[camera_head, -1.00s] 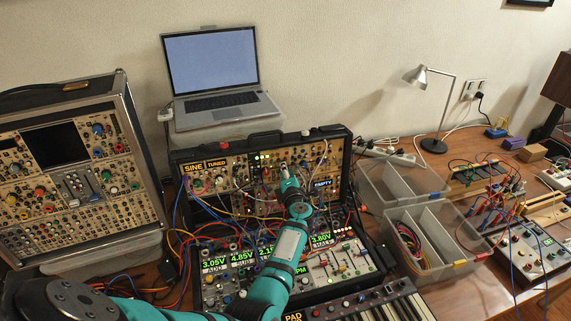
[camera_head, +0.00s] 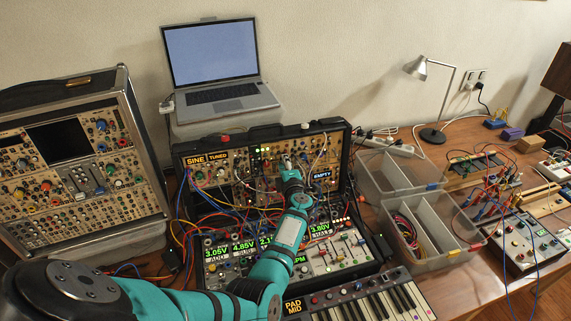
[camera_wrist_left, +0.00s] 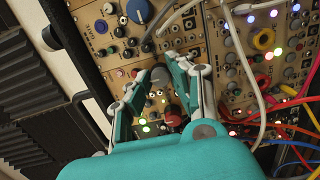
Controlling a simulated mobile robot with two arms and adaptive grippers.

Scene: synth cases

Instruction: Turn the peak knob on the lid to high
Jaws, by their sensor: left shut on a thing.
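The open synth case has an upright lid panel (camera_head: 222,177) full of knobs, jacks and cables. My left gripper (camera_head: 288,160) reaches the middle of this lid panel from the front. In the left wrist view its fingers (camera_wrist_left: 160,78) close around a dark grey knob (camera_wrist_left: 160,75) on the tan panel. A red knob (camera_wrist_left: 172,115) shows beside it, closer to my palm. The knob's label and pointer are too small to read, and my wrist hides part of the panel in the head view. My right gripper is not in view.
Patch cables (camera_wrist_left: 250,100) hang right beside the gripper. A keyboard (camera_head: 370,303) lies in front of the case and a laptop (camera_head: 222,93) stands behind it. A second case (camera_head: 75,180) is at the left. Clear plastic bins (camera_head: 425,262) stand at the right.

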